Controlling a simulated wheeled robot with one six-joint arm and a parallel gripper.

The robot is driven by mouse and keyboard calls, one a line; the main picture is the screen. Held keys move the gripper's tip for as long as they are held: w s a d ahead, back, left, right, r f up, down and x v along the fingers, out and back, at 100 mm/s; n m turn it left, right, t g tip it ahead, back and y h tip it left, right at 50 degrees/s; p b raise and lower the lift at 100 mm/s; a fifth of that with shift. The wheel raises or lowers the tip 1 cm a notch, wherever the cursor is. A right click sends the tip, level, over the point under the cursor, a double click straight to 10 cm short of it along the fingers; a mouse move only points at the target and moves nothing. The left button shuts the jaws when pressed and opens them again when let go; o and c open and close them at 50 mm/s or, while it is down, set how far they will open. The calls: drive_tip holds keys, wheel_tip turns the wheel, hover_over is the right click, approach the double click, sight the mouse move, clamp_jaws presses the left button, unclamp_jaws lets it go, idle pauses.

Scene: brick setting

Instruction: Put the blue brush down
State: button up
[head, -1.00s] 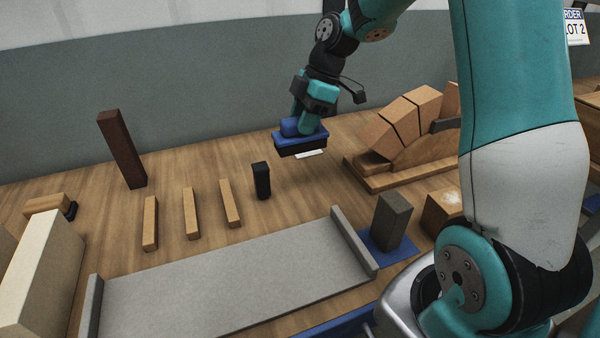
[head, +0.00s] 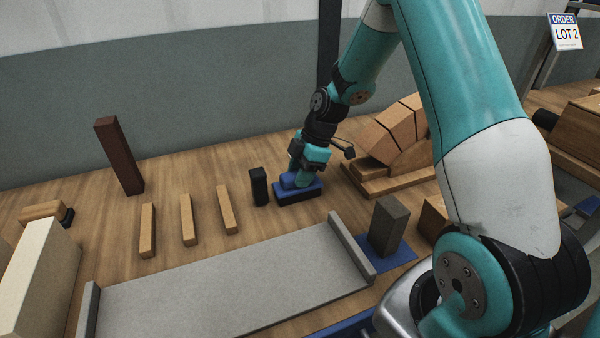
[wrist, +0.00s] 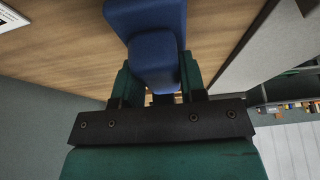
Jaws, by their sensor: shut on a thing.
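The blue brush (head: 312,190) has a blue body and handle over a dark lower part. In the head view it is low at the table top, just right of a small black upright block; I cannot tell whether it is touching the wood. My gripper (head: 296,180) is shut on the brush's handle from above. In the wrist view the brush (wrist: 148,18) fills the top middle, with its handle between the fingers of my gripper (wrist: 152,85). The brush's underside is hidden.
The black block (head: 259,187) stands close left of the brush. A grey tray-like slab (head: 230,270) lies in front. A wooden arch of blocks (head: 395,140) stands right, a grey-brown block (head: 387,226) on a blue mat. Several thin wooden strips and a tall dark brick (head: 120,155) are left.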

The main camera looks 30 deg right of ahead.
drive_tip(key=shift+f, duration=0.1)
drive_tip(key=o, duration=1)
drive_tip(key=shift+o, duration=0.2)
drive_tip(key=w+v, duration=0.1)
drive_tip(key=v, duration=1)
drive_tip(key=s+a+r+m, duration=0.2)
drive_tip(key=s+a+r, duration=0.25)
drive_tip(key=a, duration=0.25)
drive_tip(key=s+a+r+m, duration=0.2)
drive_tip(key=s+a+r, duration=0.1)
drive_tip(key=s+a, duration=0.4)
drive_tip(key=s+a+m, duration=0.2)
drive_tip(key=s+a, duration=0.2)
drive_tip(key=s, duration=0.3)
drive_tip(key=s+a+r+m, duration=0.1)
drive_tip(key=s+a+m, duration=0.1)
drive_tip(key=s+a, duration=0.2)
drive_tip(key=s, duration=0.3)
drive_tip(key=shift+s+a+r+m+g+b, duration=0.15)
drive_tip(key=shift+s+a+m+g+b, duration=0.15)
drive_tip(key=shift+a+m+g, duration=0.1)
